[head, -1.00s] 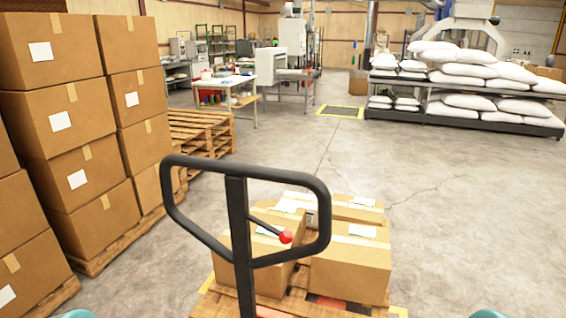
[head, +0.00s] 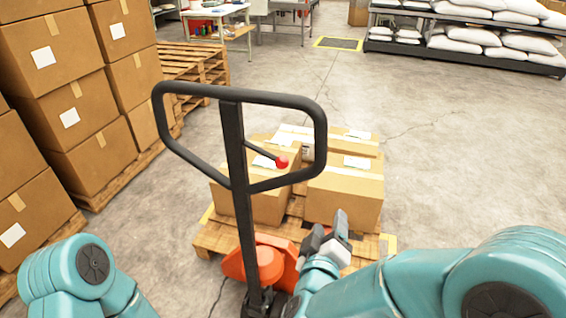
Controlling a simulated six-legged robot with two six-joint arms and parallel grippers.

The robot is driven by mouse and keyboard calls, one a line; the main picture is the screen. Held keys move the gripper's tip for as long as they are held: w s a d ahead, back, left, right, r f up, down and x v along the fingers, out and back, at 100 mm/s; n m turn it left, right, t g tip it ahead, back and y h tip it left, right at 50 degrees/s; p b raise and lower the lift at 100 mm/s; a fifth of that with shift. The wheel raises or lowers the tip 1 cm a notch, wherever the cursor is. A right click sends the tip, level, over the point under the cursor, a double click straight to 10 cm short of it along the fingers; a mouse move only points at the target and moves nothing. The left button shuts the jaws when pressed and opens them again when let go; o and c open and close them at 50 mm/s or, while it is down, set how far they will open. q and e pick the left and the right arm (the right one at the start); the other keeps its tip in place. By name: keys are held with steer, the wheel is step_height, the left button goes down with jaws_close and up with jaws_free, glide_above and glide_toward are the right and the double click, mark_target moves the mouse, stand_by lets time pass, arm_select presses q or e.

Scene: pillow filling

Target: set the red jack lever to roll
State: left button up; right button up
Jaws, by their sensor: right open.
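The red jack lever (head: 282,162) is a thin dark rod with a red knob, inside the loop of the black jack handle (head: 236,180). The handle stands upright, tilted slightly, above the orange pallet jack body (head: 262,262). My right gripper (head: 328,228) is open and empty, below and to the right of the red knob, apart from it, in front of the loaded pallet. My left arm shows at the lower left, but its gripper is out of view.
Cardboard boxes (head: 345,190) sit on a wooden pallet (head: 215,236) just beyond the handle. Tall stacks of boxes (head: 70,110) stand at the left. Shelves with white sacks (head: 490,45) are at the back right. The floor at the right is clear.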

mark_target(283, 168)
steer(key=s+a+r+n+t+y, duration=0.2)
steer(key=s+a+r+y, duration=0.2)
steer(key=a+r, duration=0.5)
steer(key=w, duration=0.5)
steer(key=w+p, duration=0.1)
steer(key=w, duration=0.5)
steer(key=w+f+p, duration=0.1)
steer(key=w, duration=0.4)
steer(key=shift+w+a, duration=0.1)
steer(key=shift+w, duration=0.05)
